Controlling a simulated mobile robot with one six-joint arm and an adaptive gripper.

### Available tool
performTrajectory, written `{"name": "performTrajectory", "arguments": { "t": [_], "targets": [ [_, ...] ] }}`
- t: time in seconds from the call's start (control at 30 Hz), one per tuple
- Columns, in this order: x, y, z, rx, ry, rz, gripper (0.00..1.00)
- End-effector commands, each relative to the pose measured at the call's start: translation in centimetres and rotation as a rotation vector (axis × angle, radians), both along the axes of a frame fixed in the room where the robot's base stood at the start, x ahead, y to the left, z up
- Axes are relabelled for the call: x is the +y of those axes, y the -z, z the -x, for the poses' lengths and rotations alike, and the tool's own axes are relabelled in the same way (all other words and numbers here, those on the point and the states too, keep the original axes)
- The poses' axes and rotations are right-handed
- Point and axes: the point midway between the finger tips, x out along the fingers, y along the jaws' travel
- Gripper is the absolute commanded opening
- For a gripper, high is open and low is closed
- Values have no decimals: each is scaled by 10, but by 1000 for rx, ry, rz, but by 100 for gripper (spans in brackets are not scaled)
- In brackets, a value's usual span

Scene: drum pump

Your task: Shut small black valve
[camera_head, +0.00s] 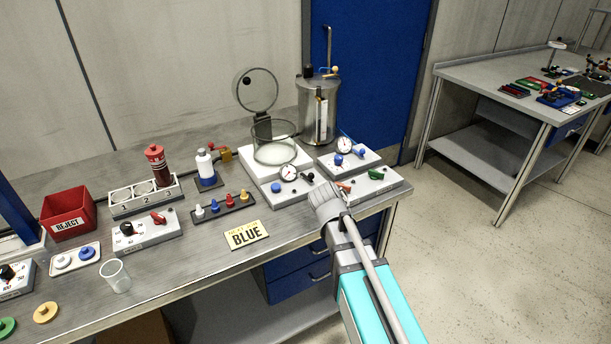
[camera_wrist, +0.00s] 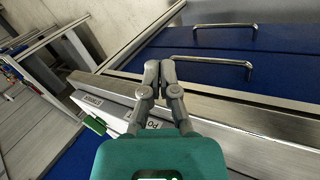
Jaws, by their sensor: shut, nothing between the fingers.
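A small black handle (camera_head: 307,178) sits beside a round gauge (camera_head: 289,172) on a low grey box near the bench's front edge. My gripper (camera_wrist: 160,68) is shut and empty in the wrist view, over the bench's front edge. In the head view my grey wrist is right in front of the gauge boxes, and the fingertips are hard to make out. Neither black part shows clearly in the wrist view.
A box with a green handle (camera_head: 375,174) stands to the right; the green handle also shows in the wrist view (camera_wrist: 94,124). Another gauge box (camera_head: 348,160) is behind. A yellow "BLUE" card (camera_head: 246,235) lies left of my arm. Blue drawers (camera_wrist: 225,50) are below the edge.

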Motion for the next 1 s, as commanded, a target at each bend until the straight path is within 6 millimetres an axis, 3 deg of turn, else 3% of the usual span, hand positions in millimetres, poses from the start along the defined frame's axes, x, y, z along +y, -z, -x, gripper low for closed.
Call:
{"name": "performTrajectory", "arguments": {
  "t": [0.3, 0.7, 0.83, 1.0],
  "targets": [
    [88, -45, -45, -129, -214, 257, 0],
    [205, -103, -66, -310, -440, 520, 0],
    [225, -113, -65, -341, -475, 560, 0],
    [234, -117, -65, -356, -489, 579, 0]
  ]
}}
